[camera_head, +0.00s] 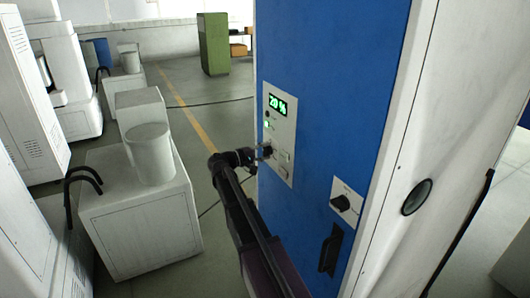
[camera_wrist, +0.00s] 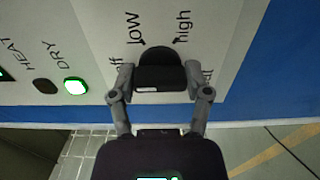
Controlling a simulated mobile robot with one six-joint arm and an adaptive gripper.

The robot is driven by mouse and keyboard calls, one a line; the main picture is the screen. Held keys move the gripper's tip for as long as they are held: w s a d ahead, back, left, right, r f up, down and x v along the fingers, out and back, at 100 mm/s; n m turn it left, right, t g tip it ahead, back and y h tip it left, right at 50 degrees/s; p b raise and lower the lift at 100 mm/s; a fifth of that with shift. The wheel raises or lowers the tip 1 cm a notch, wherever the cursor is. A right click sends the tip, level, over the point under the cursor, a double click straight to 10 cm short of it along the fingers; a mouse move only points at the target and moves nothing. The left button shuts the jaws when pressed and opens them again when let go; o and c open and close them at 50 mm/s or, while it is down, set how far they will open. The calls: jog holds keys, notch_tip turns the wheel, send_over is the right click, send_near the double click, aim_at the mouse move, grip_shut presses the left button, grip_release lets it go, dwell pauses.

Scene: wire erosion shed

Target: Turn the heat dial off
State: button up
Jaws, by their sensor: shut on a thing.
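A black dial (camera_wrist: 160,68) sits on a pale control plate, with "low" and "high" printed above it in the wrist view. Partly covered lettering, seemingly "off", shows at its left and right sides. My gripper (camera_wrist: 160,82) is shut on the dial, one finger on each side. I cannot tell clearly which mark the dial points to. In the head view my gripper (camera_head: 264,152) reaches the plate (camera_head: 283,124) on the blue cabinet front and mostly hides the dial.
A green display (camera_head: 277,104) reads about 20 %. The "DRY" lamp (camera_wrist: 75,86) glows green; the "HEAT" label (camera_wrist: 10,52) is beside it. Another black knob (camera_head: 346,203) and a dark handle (camera_head: 330,249) are lower on the blue cabinet (camera_head: 330,80). White machines (camera_head: 140,210) stand left.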

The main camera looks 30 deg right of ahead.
jog(key=shift+d, duration=0.1)
jog(key=o, duration=1.2)
jog(key=shift+c, duration=0.2)
jog(key=a, duration=1.2)
jog(key=shift+s, duration=0.2)
